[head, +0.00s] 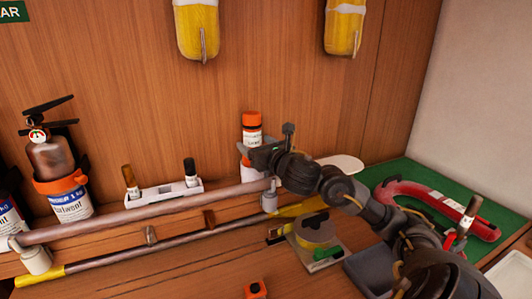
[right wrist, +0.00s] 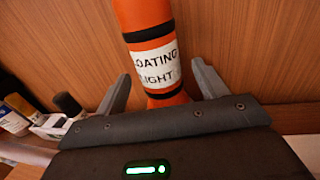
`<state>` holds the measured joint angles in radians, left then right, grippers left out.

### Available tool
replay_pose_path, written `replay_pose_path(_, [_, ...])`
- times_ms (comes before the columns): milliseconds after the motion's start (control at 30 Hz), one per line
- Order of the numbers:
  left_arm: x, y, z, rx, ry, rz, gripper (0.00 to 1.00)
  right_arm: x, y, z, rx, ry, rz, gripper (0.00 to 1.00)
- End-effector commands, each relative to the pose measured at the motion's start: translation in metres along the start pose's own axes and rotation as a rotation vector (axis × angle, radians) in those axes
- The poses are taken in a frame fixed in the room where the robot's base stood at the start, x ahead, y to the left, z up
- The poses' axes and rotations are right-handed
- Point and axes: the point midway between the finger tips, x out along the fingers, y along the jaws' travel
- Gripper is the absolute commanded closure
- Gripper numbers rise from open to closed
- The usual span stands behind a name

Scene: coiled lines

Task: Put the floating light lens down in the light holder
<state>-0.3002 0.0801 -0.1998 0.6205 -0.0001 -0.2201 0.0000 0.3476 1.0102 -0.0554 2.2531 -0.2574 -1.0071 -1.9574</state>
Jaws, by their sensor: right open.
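The floating light (head: 252,120) is an orange cylinder with a white label and dark bands. It stands roughly upright near the wooden back wall. Its lower end is hidden behind my right gripper (head: 262,150), and I cannot make out its lens. In the right wrist view the light (right wrist: 148,18) rises between the two spread fingers of my right gripper (right wrist: 160,72), with a gap visible on each side. The gripper is open around or just before it. I cannot clearly pick out the light holder. My left gripper is not in view.
A fire extinguisher (head: 50,158) stands at left. A white rack (head: 165,191) holds two small bottles. A long rail (head: 140,212) runs across the front. A yellow tape roll (head: 316,232) and a red curved tool (head: 420,194) lie at right. Yellow floats (head: 197,30) hang above.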

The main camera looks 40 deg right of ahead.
Motion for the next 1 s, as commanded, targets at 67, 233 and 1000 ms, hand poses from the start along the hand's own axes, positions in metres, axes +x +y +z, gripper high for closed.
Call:
replay_pose_path(67, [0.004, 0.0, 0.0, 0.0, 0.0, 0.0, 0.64, -0.018, 0.001, -0.001, -0.008, -0.001, 0.002, 0.28])
replay_pose_path(233, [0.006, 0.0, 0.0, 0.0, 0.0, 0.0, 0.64, -0.049, 0.0, -0.001, -0.007, 0.001, 0.0, 0.28])
replay_pose_path(1000, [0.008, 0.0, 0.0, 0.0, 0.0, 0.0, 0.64, -0.069, 0.0, 0.001, 0.001, -0.002, 0.0, 0.28])
